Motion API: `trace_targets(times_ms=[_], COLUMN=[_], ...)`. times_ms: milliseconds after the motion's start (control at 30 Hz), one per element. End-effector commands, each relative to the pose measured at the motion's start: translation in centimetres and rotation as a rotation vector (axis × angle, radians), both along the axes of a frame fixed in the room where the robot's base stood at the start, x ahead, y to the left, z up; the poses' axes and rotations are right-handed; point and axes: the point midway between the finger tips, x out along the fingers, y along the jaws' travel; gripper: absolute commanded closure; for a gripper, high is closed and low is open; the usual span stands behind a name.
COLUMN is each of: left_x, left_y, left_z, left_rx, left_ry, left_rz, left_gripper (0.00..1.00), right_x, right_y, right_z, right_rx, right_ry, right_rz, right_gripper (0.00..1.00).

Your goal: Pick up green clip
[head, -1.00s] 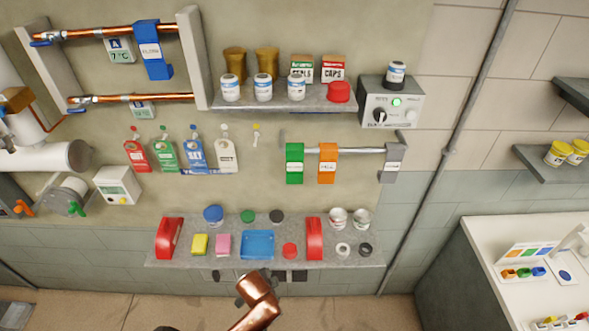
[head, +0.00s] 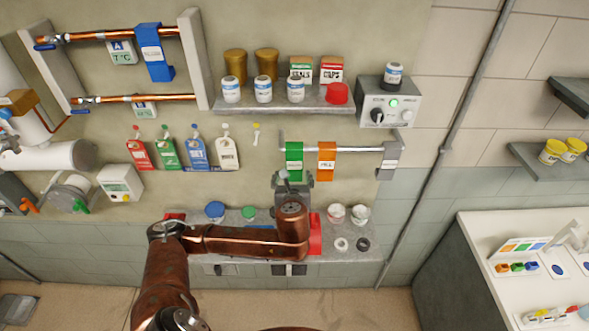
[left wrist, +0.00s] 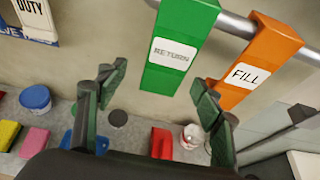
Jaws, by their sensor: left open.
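The green clip (head: 294,155), labelled RETURN, hangs on a grey rail (head: 345,149) on the wall. In the left wrist view the green clip (left wrist: 180,40) fills the upper middle, its lower end just beyond the fingertips. My left gripper (head: 293,181) is raised just below and in front of the clip. It also shows in the left wrist view (left wrist: 158,86), with its fingers wide apart and nothing between them. I cannot tell whether it touches the clip. My right gripper does not show.
An orange clip (head: 327,162), labelled FILL, hangs close to the right of the green one. A grey bracket (head: 390,160) is at the rail's right end. Hanging tags (head: 197,153) are to the left. A lower shelf (head: 375,254) with lids and blocks lies below, partly hidden by my arm.

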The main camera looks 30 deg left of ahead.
Motion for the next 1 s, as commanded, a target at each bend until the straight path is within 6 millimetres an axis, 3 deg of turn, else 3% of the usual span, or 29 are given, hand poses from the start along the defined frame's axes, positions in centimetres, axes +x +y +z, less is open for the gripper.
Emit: trace_targets(times_ms=[600, 900, 1000], left_x=[5.7, 6.1, 6.1], left_y=[2.9, 3.1, 3.1], left_z=[-3.1, -3.4, -3.4], left_rx=[0.012, 0.011, 0.011], left_ry=[0.001, 0.002, 0.002], left_rz=[0.000, -0.002, -0.002], left_gripper=[0.39, 0.39, 0.45], right_x=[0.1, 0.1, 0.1], right_y=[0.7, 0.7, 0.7], right_z=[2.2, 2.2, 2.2], right_rx=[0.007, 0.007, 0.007], right_ry=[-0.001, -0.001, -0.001], right_rz=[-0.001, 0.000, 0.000], right_gripper=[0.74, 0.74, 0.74])
